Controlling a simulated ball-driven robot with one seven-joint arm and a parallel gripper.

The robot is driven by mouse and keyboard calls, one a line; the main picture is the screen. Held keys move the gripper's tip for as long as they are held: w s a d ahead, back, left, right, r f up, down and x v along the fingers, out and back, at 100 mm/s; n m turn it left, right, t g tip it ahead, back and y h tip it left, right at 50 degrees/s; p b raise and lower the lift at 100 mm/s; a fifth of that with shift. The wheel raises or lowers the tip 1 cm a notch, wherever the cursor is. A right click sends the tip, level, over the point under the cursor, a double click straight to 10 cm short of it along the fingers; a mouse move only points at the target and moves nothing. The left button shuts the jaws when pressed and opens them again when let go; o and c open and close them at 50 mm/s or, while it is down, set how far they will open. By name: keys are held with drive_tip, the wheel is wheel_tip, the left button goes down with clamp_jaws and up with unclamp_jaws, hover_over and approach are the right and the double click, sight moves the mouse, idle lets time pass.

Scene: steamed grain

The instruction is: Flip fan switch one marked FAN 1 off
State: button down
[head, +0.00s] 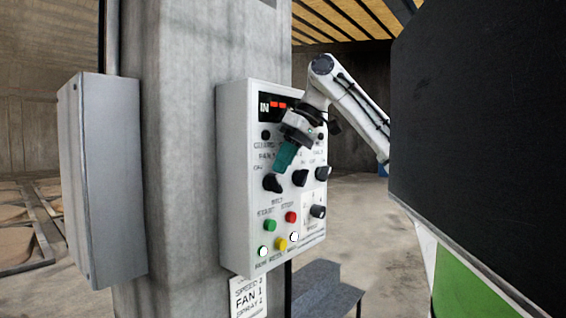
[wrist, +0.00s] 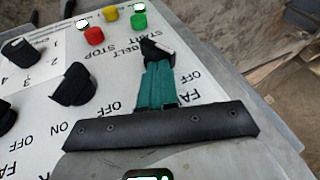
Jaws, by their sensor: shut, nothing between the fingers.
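The grey-white control panel (head: 236,190) stands on a concrete pillar. A row of three black switch knobs crosses its middle. The left knob (head: 272,183), under the partly hidden FAN lettering, also shows in the wrist view (wrist: 157,52). My gripper (head: 282,167) has teal fingers, closed together and empty. Their tips are at this left knob, very near or touching; I cannot tell which. The fingers (wrist: 157,66) cover part of the knob and its markings, so its setting is unclear. The middle knob (head: 299,178) and right knob (head: 322,173) are clear of the fingers.
Below are a green button (head: 270,225), a red button (head: 291,217), a numbered selector knob (head: 318,211) and small lamps. A paper note (head: 248,297) reading SPEED 2, FAN 1, SPRAY 1 hangs beneath. A grey box (head: 105,180) is left; a dark board (head: 480,130) is right.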

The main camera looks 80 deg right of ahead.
drive_tip(key=shift+w+a+f+g+h, duration=0.2)
drive_tip(key=shift+w+a+g+h, duration=0.1)
drive_tip(key=shift+a+h, duration=0.15)
drive_tip(key=shift+a+g+h, duration=0.2)
drive_tip(key=shift+g+h, duration=0.2)
drive_tip(key=shift+h, duration=0.05)
drive_tip(key=shift+w+a+f+n, duration=0.1)
drive_tip(key=shift+w+f+n, duration=0.05)
drive_tip(key=shift+n, duration=0.15)
